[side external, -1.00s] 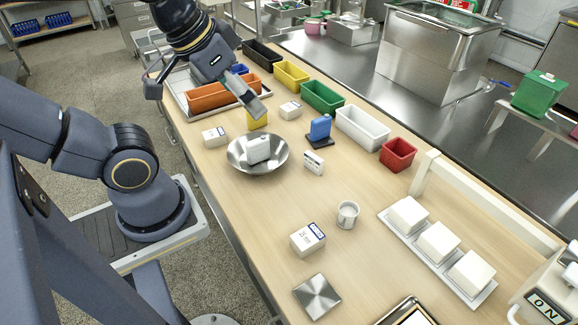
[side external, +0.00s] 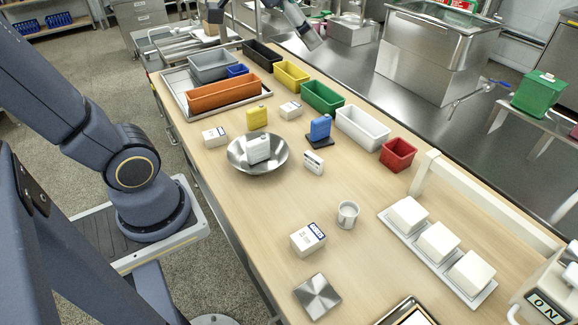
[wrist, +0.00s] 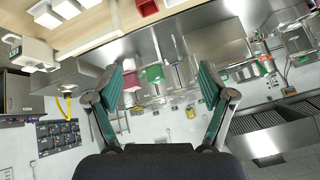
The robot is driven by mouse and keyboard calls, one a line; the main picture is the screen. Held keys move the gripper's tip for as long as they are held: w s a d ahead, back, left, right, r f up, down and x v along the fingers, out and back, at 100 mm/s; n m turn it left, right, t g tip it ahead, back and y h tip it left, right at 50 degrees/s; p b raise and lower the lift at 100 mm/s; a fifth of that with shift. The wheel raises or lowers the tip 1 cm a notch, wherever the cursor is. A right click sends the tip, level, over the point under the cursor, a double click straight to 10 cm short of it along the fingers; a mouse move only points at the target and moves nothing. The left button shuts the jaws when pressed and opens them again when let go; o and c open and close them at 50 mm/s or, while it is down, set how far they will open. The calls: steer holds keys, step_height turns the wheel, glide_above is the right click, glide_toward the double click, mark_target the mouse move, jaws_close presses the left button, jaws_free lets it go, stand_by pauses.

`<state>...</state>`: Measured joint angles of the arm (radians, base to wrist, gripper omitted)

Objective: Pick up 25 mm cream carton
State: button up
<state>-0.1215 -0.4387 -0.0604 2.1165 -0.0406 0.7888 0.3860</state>
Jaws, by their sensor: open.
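Several cream cartons stand on the wooden bench in the side view. The nearest, largest one (side external: 307,239) has a blue label patch and dark print that seems to read 25 mm. Smaller cartons stand left of the steel bowl (side external: 214,137), behind it (side external: 290,110) and to its right (side external: 313,162); their print is too small to read. My gripper (side external: 314,38) is raised at the top of the side view, far from the large carton. In the wrist view my gripper (wrist: 161,84) is open, with nothing between its fingers.
A steel bowl (side external: 238,163) holds a pale item. A cup (side external: 348,214) and a steel plate (side external: 317,297) flank the large carton. Bins line the back; a white tray (side external: 487,292) holds three pale blocks.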

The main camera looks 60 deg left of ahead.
steer(key=w+a, duration=0.6)
steer(key=w, duration=0.4)
steer(key=n+g, duration=0.3)
steer(key=n, duration=0.2)
glide_above(291, 106)
steer(key=s, duration=0.2)
steer(key=f, duration=2.4)
steer(key=d+f, duration=0.1)
steer(key=f, duration=1.2)
steer(key=x, duration=0.5)
steer(key=shift+a+f, duration=0.35)
steer(key=shift+a, duration=0.05)
steer(key=c, duration=1.3)
steer(key=shift+o, duration=0.2)
steer(key=shift+r, duration=0.15)
